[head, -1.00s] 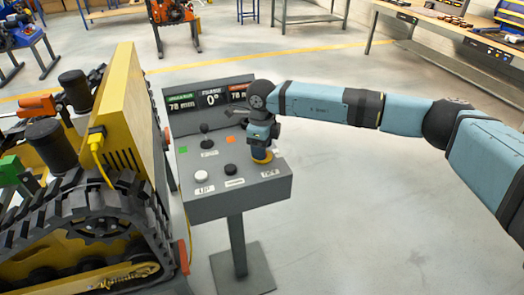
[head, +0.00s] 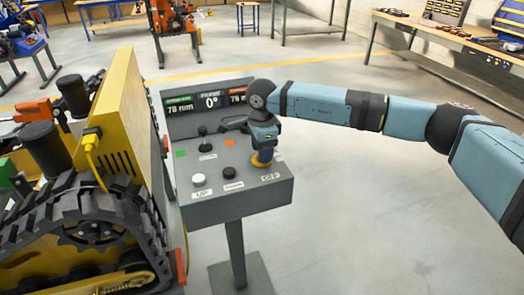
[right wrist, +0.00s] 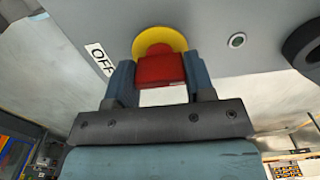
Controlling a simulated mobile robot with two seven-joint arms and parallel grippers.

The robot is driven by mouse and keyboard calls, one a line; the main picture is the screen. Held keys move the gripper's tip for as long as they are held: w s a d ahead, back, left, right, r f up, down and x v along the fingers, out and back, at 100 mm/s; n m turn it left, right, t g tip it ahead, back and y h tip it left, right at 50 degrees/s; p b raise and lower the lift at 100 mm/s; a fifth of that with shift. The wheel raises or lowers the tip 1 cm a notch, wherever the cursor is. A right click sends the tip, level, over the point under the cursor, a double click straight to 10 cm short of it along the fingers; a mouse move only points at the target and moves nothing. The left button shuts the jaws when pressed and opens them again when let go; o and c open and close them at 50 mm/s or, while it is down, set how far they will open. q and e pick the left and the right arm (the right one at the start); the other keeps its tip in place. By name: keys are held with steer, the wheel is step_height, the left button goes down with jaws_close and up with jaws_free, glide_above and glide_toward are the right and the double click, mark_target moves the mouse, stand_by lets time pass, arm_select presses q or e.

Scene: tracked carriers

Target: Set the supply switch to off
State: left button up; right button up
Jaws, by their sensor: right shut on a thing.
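The supply switch shows in the right wrist view as a red handle (right wrist: 160,70) on a round yellow plate (right wrist: 160,36). A white label reading OFF (right wrist: 100,59) is beside the plate. My right gripper (right wrist: 160,82) is shut on the red handle, one finger on each side. In the head view my right gripper (head: 265,152) points down at the right side of the grey console (head: 240,205), over the yellow plate (head: 259,163). The fingers hide the red handle there. My left gripper is not in view.
The console top also bears a white button (head: 199,180) marked UP, a black button (head: 229,171) and a black joystick (head: 203,131). The display panel (head: 208,103) stands behind. A yellow tracked carrier (head: 120,115) is close on the left. The floor to the right is clear.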

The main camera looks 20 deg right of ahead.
steer(key=shift+r, duration=0.1)
stand_by(0.3)
steer(key=o, duration=0.9)
step_height(320, 180, up, 14)
steer(key=shift+f+p, duration=0.1)
steer(key=shift+p, duration=0.2)
steer(key=shift+f, duration=0.1)
